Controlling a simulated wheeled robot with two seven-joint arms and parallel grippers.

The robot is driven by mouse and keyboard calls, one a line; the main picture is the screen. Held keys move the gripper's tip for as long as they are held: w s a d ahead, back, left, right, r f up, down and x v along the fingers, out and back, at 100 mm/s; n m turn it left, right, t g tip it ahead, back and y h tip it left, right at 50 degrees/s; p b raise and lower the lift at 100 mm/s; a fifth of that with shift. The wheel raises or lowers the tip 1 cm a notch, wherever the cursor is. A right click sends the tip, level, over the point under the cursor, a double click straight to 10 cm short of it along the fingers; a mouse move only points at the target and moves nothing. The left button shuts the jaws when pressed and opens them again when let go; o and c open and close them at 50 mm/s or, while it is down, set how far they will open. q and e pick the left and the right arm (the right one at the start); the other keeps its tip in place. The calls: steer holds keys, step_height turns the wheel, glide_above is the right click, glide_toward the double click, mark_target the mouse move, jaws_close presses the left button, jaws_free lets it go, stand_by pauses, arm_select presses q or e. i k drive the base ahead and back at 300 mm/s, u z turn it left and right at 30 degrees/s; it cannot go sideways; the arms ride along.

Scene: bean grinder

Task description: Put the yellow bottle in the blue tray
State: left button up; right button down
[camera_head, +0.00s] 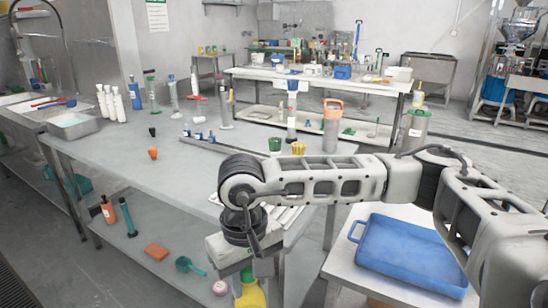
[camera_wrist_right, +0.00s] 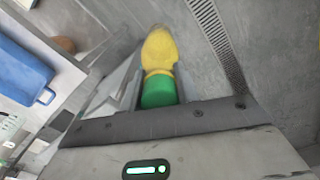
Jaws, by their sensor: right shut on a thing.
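A yellow bottle with a green cap hangs below my right gripper; its yellow body (camera_head: 250,292) shows at the bottom of the head view. My right gripper (camera_head: 244,266) points down, near the corner of the long table. In the right wrist view the bottle (camera_wrist_right: 159,52) sits between the two fingers (camera_wrist_right: 158,90), which are shut on it around the green cap. The blue tray (camera_head: 412,257) rests on a small white table to the right of the gripper, and it also shows in the right wrist view (camera_wrist_right: 22,73). My left gripper is not in view.
The long grey table (camera_head: 110,165) holds white bottles, dispensers and small cups. Its lower shelf holds an orange block (camera_head: 156,251) and a teal scoop (camera_head: 190,265). My right forearm passes above the small white table (camera_head: 345,268). The tray's visible inside looks empty.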

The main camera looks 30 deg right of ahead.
mark_target(398, 259)
steer(key=u, duration=0.2)
steer(key=i, duration=0.55)
steer(key=z, duration=1.5)
